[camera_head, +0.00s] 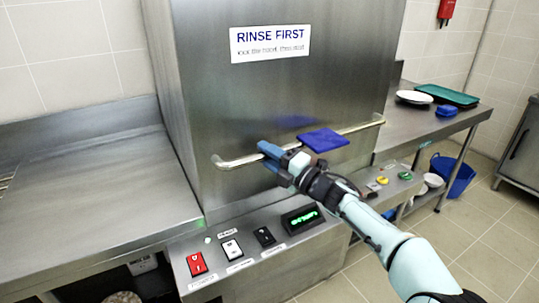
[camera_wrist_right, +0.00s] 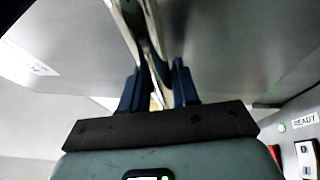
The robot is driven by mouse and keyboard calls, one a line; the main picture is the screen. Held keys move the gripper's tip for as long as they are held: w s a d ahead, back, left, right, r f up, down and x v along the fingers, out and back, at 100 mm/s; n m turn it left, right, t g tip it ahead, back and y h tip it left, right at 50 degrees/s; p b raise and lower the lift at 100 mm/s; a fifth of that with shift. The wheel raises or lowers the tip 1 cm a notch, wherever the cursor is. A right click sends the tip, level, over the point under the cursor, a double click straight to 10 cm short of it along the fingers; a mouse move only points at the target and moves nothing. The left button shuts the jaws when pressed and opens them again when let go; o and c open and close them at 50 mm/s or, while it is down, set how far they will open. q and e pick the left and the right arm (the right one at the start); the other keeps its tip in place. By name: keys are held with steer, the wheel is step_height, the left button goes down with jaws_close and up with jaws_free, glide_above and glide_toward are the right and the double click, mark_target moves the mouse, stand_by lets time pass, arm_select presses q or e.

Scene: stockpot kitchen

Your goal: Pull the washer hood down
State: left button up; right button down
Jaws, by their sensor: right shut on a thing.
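The washer hood (camera_head: 240,110) is a tall steel box with a "RINSE FIRST" sign. Its lower edge shows close above the control panel; I cannot tell whether a gap is left. A steel bar handle (camera_head: 358,127) crosses its front. My right gripper (camera_head: 268,157) is shut on the left part of this handle, with blue fingertips around the bar. In the right wrist view the handle (camera_wrist_right: 150,35) runs between the two fingers of the gripper (camera_wrist_right: 157,88). A blue cloth (camera_head: 323,140) is on the handle just right of the gripper. My left gripper is out of view.
The control panel (camera_head: 255,262) below the hood has a red switch (camera_head: 197,264) and a lit green display (camera_head: 303,219). A bare steel counter (camera_head: 85,205) lies left. The right counter (camera_head: 425,125) holds a green tray (camera_head: 447,94) and plates (camera_head: 413,97). A blue bucket (camera_head: 452,176) stands below it.

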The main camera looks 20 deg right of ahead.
steer(key=shift+f, duration=0.45)
steer(key=c, duration=0.9)
jaws_free()
steer(key=shift+r, duration=0.1)
steer(key=shift+s+d, duration=0.25)
steer(key=shift+s, duration=0.05)
steer(key=v, duration=1.2)
steer(key=shift+s+d, duration=0.1)
steer(key=shift+s, duration=0.2)
